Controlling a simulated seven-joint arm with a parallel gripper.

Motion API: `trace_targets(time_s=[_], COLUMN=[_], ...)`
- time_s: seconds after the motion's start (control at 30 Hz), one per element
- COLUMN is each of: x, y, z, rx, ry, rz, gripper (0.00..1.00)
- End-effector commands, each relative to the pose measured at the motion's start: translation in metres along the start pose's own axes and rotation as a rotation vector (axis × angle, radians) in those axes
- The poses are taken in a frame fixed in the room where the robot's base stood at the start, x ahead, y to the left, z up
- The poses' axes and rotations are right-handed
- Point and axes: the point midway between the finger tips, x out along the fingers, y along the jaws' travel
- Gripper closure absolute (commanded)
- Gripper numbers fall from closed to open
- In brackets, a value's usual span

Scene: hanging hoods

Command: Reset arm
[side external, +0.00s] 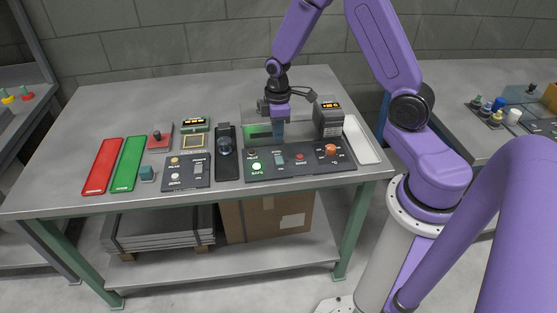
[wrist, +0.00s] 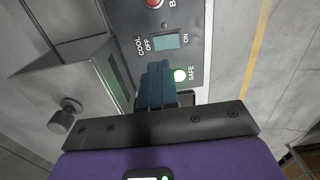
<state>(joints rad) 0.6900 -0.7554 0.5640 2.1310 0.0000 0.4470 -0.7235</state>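My gripper (side external: 279,138) is over the long dark control panel (side external: 300,169) at the right part of the table, in front of a glass-fronted hood. Its blue-grey fingers are together, with nothing visible between them; they also show in the wrist view (wrist: 156,80). The lamp also glows in the side view (side external: 256,167). A pale teal switch (wrist: 168,41), marked COOL, OFF and ON, is just beyond the fingers.
A grey box with a display (side external: 328,118) stands right of my gripper, next to a white tray (side external: 361,140). Red (side external: 102,166) and green (side external: 127,163) mats, a smaller control panel (side external: 187,172) and a black stand (side external: 226,153) lie left. The table's back left is clear.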

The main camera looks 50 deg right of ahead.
Motion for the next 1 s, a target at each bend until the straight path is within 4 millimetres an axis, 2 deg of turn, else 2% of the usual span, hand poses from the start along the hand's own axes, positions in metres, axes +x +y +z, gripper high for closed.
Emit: trace_targets(time_s=[0.17, 0.3, 0.43, 0.57, 0.8, 1.0], x=[-0.028, -0.057, -0.081, -0.101, -0.132, -0.145], y=[-0.037, -0.085, -0.127, -0.168, -0.229, -0.257], z=[-0.013, -0.018, -0.012, 0.002, 0.046, 0.082], rx=[-0.045, -0.092, -0.132, -0.172, -0.246, -0.292], ry=[0.009, 0.014, 0.019, 0.023, 0.030, 0.032], rz=[0.006, 0.007, 0.007, 0.006, 0.000, -0.004], gripper=[1.00, 1.00, 1.00, 1.00, 1.00, 1.00])
